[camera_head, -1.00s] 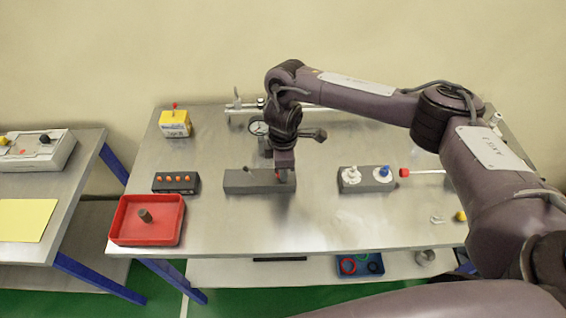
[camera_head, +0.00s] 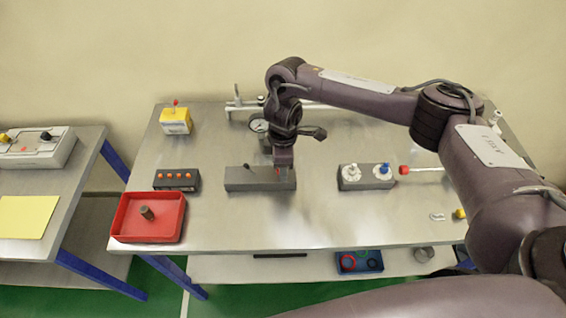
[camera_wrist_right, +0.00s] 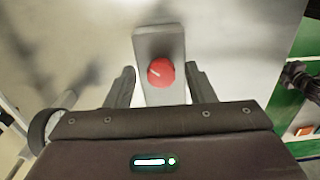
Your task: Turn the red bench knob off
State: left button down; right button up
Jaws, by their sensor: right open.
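The red bench knob (camera_wrist_right: 161,72) is round with a white pointer line and sits on a grey block (camera_wrist_right: 158,42). In the head view the grey block (camera_head: 245,179) lies mid-bench, and only a speck of red shows under the gripper at its right part. My right gripper (camera_wrist_right: 162,82) is open, with one finger on each side of the knob and block and a gap to the knob on both sides. In the head view it (camera_head: 283,168) points down over the block's right end. I cannot tell the exact height. My left gripper is not in view.
A grey block with white and blue knobs (camera_head: 383,169) stands to the right. A gauge (camera_head: 258,125) and a pipe stand behind. The bench front is clear.

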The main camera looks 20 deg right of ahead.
notch_tip(320, 180, up, 8)
jog(key=shift+f+p, duration=0.1)
jog(key=shift+p, duration=0.25)
dwell(0.6)
